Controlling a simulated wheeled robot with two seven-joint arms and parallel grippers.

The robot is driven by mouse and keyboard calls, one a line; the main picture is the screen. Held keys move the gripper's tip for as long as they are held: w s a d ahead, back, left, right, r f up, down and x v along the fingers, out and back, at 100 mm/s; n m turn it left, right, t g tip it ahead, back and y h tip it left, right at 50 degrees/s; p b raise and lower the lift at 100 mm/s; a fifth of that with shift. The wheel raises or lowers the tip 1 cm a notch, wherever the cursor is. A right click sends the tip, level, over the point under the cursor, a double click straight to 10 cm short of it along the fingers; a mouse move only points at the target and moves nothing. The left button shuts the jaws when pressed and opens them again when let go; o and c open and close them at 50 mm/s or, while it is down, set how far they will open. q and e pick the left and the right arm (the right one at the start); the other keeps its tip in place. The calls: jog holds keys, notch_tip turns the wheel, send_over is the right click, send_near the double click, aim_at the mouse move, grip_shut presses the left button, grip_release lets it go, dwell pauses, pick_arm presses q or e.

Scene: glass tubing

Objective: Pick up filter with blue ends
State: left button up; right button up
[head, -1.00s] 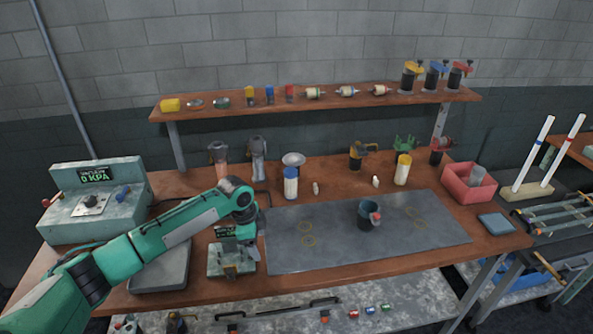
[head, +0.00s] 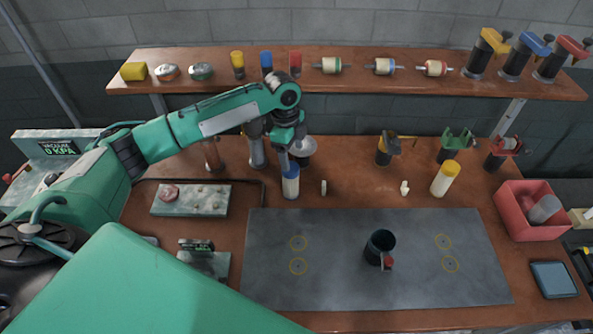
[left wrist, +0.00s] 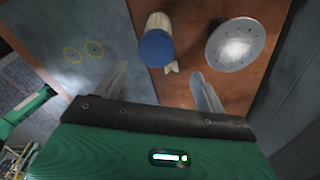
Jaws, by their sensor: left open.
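The filter with blue ends (head: 381,66) lies on the upper shelf. It is a pale cylinder between a filter with green ends (head: 331,65) and one with red ends (head: 433,68). My left gripper (head: 284,150) is below and to the left of it in the head view, pointing down above a blue-capped bottle (head: 291,184). In the left wrist view, my left gripper's fingers (left wrist: 160,82) are apart with nothing held between them. The blue cap (left wrist: 156,47) shows just beyond them. The filter does not show in the left wrist view. My right gripper is not in view.
The shelf (head: 210,78) also holds coloured jars at left and clamps at right. A pale funnel-like dish (head: 303,146) stands near my left gripper. A yellow-capped bottle (head: 445,179), red bin (head: 512,216) and dark cup (head: 379,247) stand on the bench.

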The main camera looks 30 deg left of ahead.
aim_at(291, 181)
pick_arm(q)
jog(key=shift+s+f+p, duration=0.35)
jog(key=shift+f+p, duration=0.05)
jog(key=shift+f, duration=0.3)
notch_tip(291, 181, down, 4)
jog(key=shift+a+f+p, duration=0.15)
jog(key=shift+f+p, duration=0.05)
jog(key=shift+p, duration=1)
jog(key=shift+f, duration=0.35)
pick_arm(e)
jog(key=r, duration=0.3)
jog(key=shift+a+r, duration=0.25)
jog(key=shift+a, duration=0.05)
pick_arm(q)
jog(key=shift+c, duration=0.4)
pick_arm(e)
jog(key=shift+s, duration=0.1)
pick_arm(q)
jog(key=c, duration=1.3)
jog(key=shift+o, duration=0.2)
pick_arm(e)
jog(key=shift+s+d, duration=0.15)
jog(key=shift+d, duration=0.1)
pick_arm(q)
jog(key=shift+r, duration=0.1)
